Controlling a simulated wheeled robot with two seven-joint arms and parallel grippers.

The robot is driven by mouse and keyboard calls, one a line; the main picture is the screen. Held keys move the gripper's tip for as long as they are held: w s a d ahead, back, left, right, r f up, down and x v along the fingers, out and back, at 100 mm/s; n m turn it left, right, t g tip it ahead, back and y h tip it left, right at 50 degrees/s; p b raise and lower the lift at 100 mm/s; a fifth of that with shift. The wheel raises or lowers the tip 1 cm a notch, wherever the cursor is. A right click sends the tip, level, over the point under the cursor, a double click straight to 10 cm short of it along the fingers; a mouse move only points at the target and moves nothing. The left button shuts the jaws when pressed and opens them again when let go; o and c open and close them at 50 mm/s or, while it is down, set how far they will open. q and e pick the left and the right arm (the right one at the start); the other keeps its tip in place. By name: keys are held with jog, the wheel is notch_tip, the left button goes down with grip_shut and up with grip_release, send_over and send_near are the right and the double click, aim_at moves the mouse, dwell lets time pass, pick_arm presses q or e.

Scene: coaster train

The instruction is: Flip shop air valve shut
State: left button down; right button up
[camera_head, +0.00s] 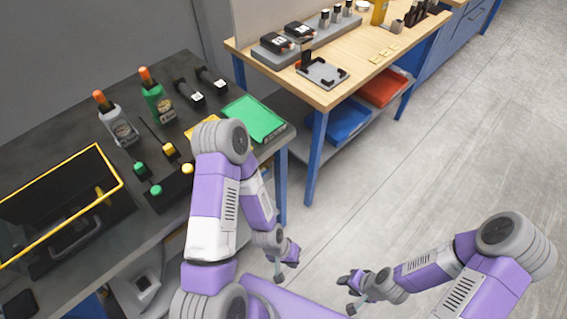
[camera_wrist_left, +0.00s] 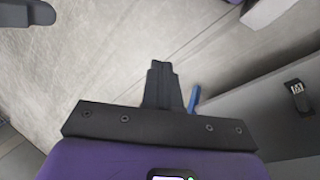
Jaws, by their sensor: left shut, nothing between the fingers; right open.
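I cannot make out the shop air valve for certain in either view. In the left wrist view, a short blue bar (camera_wrist_left: 194,98) shows just right of my fingers, beside a grey panel (camera_wrist_left: 245,105); whether it is a valve handle or a table leg I cannot tell. My left gripper (camera_head: 279,274) hangs low, beyond the right end of the dark workbench, over the floor. Its fingers (camera_wrist_left: 160,68) are shut together with nothing between them. My right gripper (camera_head: 346,294) is open and empty over the floor, to the right of the left one.
A wooden table (camera_head: 345,88) with blue legs stands behind, with blue (camera_head: 343,120) and red bins (camera_head: 384,87) below. The floor at right is clear.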

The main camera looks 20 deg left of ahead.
aim_at(266, 172)
pick_arm(q)
jog(key=w+a+r+n+t+y, duration=0.2)
jog(key=w+a+t+y, duration=0.1)
jog(key=w, duration=0.5)
jog(key=w+a+r+n+t+y, duration=0.2)
jog(key=w+a+t+y, duration=0.1)
jog(key=w, duration=0.5)
jog(key=w+a+r+n+g+y, duration=0.1)
jog(key=a+r+n+y, duration=0.1)
jog(key=r, duration=0.4)
jog(key=w+a+r+n+g+y, duration=0.1)
jog(key=w+a+r+n+y, duration=0.1)
jog(key=r+n+y, duration=0.3)
jog(key=shift+a+r+y, duration=0.7)
jog(key=shift+r+y, duration=0.1)
jog(key=shift+r, duration=0.15)
pick_arm(e)
jog(key=shift+s+f, duration=0.2)
jog(key=shift+s, duration=0.05)
